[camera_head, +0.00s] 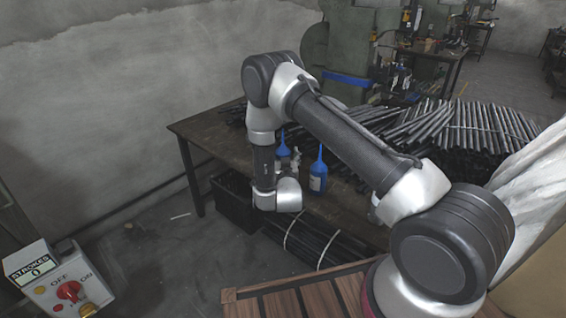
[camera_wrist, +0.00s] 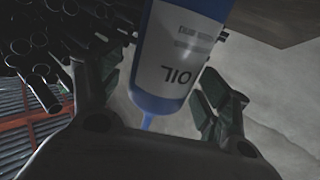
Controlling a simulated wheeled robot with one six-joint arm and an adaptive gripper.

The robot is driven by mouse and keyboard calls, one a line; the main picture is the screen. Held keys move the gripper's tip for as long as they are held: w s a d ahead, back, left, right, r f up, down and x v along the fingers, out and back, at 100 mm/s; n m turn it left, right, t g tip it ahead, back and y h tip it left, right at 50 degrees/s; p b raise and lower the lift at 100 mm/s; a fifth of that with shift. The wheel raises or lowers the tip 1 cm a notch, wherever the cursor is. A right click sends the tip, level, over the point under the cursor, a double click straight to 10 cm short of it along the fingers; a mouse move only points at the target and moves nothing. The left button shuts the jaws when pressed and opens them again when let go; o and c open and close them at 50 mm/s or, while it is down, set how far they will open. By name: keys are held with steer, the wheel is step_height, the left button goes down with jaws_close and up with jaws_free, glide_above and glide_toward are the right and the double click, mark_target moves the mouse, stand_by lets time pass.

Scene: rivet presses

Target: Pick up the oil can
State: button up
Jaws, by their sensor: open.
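The oil can, a bottle with a pale "OIL" label and a blue nozzle, fills the middle of the wrist view (camera_wrist: 180,60). It looks upside down there, its nozzle towards my palm. My gripper (camera_wrist: 160,88) is open, with one finger on each side of the bottle and a visible gap at the right finger. Whether the left finger touches it I cannot tell. In the head view a blue oil can (camera_head: 318,174) stands on the wooden table, and a second blue-topped bottle (camera_head: 283,150) is partly hidden behind my arm. Which one is in the wrist view is unclear.
Bundles of dark metal rods (camera_head: 460,130) cover the right of the table (camera_head: 205,126). A black bin (camera_head: 236,205) and more rods lie below. A control box (camera_head: 62,280) stands front left. A green press (camera_head: 345,45) is behind.

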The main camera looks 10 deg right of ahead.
steer(key=shift+w, duration=0.2)
steer(key=c, duration=1.3)
steer(key=shift+r, duration=0.1)
